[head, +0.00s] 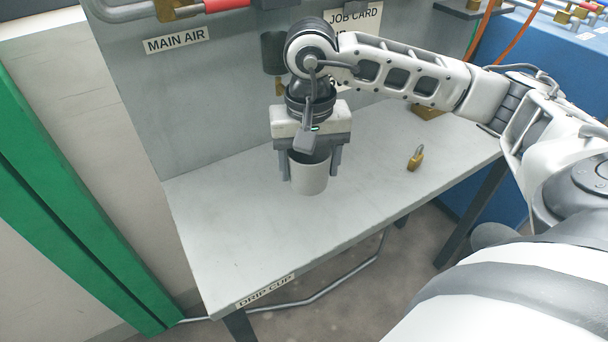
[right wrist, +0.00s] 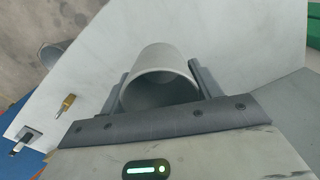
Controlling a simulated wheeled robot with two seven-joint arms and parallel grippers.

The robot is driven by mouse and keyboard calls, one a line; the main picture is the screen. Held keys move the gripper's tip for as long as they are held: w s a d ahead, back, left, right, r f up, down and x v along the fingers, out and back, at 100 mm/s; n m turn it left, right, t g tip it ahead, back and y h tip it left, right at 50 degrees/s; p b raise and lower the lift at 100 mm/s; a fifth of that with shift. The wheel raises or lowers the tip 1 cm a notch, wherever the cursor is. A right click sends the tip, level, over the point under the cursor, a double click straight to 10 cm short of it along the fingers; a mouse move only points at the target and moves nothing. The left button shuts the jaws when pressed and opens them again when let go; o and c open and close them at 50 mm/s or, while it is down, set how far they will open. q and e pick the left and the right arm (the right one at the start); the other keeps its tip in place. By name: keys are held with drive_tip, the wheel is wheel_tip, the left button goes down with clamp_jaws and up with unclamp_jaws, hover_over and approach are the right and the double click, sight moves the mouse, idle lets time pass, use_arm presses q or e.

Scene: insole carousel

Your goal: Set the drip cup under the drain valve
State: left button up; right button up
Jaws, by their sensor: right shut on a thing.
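The pale grey drip cup (head: 309,178) is upright between the fingers of my right gripper (head: 311,173), which is shut on it. The right wrist view shows the open cup (right wrist: 160,72) with a finger on each side and no contents visible. The cup is at or just above the grey bench top; I cannot tell whether it touches. The brass drain valve (head: 279,86) hangs under a dark bowl (head: 272,52) on the back panel, behind and left of my right wrist, partly hidden by it. The cup appears in front of the valve. My left gripper is not in view.
The bench top (head: 225,220) is clear to the left and front. A DRIP CUP label (head: 266,290) is on its front edge. The back panel (head: 200,110) stands close behind my right gripper.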

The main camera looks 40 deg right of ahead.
sight(304, 180)
drive_tip(key=shift+w+f, duration=0.65)
drive_tip(key=shift+f, duration=0.15)
drive_tip(key=shift+w+f, duration=0.15)
drive_tip(key=shift+f, duration=1.55)
drive_tip(key=shift+f, duration=0.2)
drive_tip(key=o, duration=1)
